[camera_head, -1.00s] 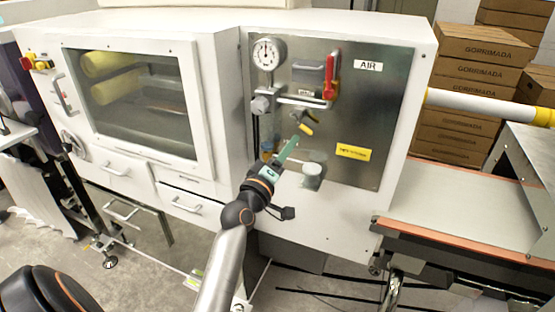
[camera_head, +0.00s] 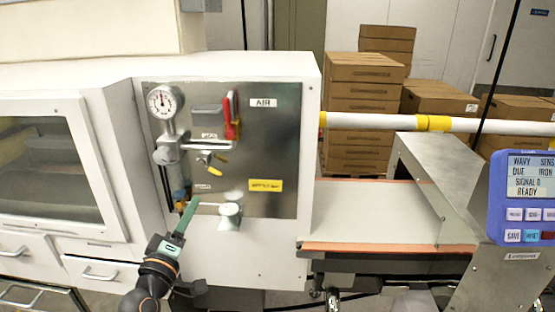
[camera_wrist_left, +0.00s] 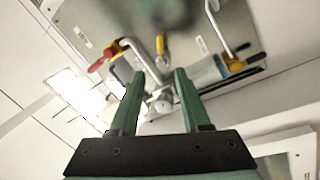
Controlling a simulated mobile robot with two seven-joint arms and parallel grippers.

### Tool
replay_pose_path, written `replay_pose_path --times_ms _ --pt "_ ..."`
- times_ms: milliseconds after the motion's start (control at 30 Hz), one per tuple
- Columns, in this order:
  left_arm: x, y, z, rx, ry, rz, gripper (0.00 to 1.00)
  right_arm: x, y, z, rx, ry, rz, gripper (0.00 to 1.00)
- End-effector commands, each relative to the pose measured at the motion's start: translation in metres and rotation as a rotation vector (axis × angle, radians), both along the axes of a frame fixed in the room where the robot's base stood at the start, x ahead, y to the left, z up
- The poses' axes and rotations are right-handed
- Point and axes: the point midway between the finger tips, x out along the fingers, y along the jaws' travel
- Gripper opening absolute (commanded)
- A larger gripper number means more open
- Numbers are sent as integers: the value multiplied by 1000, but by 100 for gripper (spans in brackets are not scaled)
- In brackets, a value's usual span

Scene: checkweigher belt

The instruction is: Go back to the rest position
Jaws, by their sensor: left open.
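My left gripper (camera_head: 189,207) is in front of the lower left of the steel AIR panel (camera_head: 275,130). Its green fingers point up, left of the grey round knob (camera_head: 229,215) and below the small yellow-handled valve (camera_head: 211,161). In the left wrist view the two fingers (camera_wrist_left: 159,74) are apart with nothing held between them, and the panel lies beyond. A red lever (camera_head: 232,115) hangs at the panel's upper middle. A pressure gauge (camera_head: 165,101) is at upper left. My right gripper is not in view.
The white cabinet (camera_head: 300,85) carries the panel, with a window and drawers at left. A conveyor belt (camera_head: 365,215) runs to the right, under a white and yellow pipe (camera_head: 380,122). A blue display unit (camera_head: 523,195) stands at far right. Boxes (camera_head: 360,110) are stacked behind.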

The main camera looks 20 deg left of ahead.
Motion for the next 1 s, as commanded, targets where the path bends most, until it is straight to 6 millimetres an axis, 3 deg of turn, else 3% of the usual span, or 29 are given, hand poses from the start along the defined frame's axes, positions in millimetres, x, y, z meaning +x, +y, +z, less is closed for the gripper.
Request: replay_pose_path --times_ms 67,167,267,367,500,600,700,833,1000 --pt "0 -1 -3 6 7 -2 47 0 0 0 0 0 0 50" --pt "-1 -11 -23 58 63 -17 47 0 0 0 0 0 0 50" --pt "-9 -33 -69 175 186 -56 47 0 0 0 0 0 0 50" --pt "-29 -64 -132 348 344 -129 47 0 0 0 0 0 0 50" --pt "-79 -108 -218 600 546 -268 47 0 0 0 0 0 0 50" --pt "-123 -136 -268 759 654 -382 47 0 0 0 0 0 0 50" --pt "-165 -156 -304 887 727 -485 47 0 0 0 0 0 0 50" --pt "-203 -173 -330 992 775 -579 47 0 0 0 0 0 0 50" --pt "-220 -180 -340 1040 792 -623 47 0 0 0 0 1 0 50"
